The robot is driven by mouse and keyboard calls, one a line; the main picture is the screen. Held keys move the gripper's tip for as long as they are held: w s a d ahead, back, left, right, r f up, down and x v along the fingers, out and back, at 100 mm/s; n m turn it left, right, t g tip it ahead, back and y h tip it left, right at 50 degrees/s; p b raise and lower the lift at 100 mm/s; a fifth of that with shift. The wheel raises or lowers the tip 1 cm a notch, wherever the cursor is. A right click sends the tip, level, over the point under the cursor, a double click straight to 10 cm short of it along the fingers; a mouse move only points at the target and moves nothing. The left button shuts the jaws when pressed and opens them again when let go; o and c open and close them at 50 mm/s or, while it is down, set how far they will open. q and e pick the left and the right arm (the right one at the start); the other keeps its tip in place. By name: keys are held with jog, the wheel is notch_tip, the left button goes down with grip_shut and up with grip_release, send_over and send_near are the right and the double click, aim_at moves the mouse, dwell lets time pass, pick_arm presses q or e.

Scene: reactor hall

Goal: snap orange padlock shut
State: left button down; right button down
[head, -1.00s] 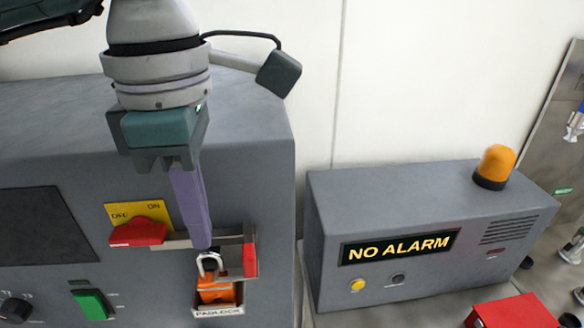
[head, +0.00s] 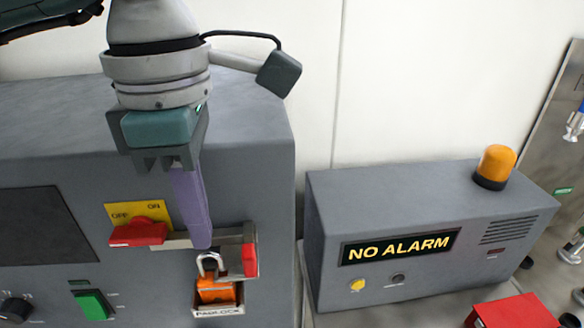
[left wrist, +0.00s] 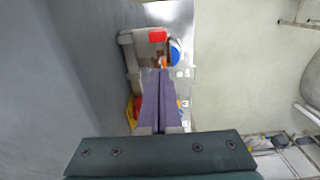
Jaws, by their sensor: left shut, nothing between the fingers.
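The orange padlock (head: 217,291) sits in the bracket labelled PADLOCK on the front of the grey cabinet, its silver shackle pointing up. I cannot tell for sure whether the shackle is seated. My left gripper (head: 203,246) points down with its fingers shut and empty, the tips just above the shackle; whether they touch it is unclear. In the left wrist view the shut fingers (left wrist: 161,72) reach toward a small orange patch of the padlock (left wrist: 164,62), which they mostly hide. My right gripper is not in view.
A red rotary handle (head: 138,233) on a yellow OFF/ON plate is left of the padlock. A red block (head: 249,260) is just right of it. A green switch (head: 92,305) is lower left. The NO ALARM box (head: 400,247) with an orange lamp (head: 496,167) stands right.

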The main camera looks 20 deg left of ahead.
aim_at(207, 252)
pick_arm(q)
jog(key=shift+f+b, duration=1.65)
jog(key=shift+b, duration=0.25)
dwell(0.4)
jog(key=shift+r, duration=0.1)
jog(key=shift+r+p, duration=1.75)
jog(key=shift+r, duration=1.3)
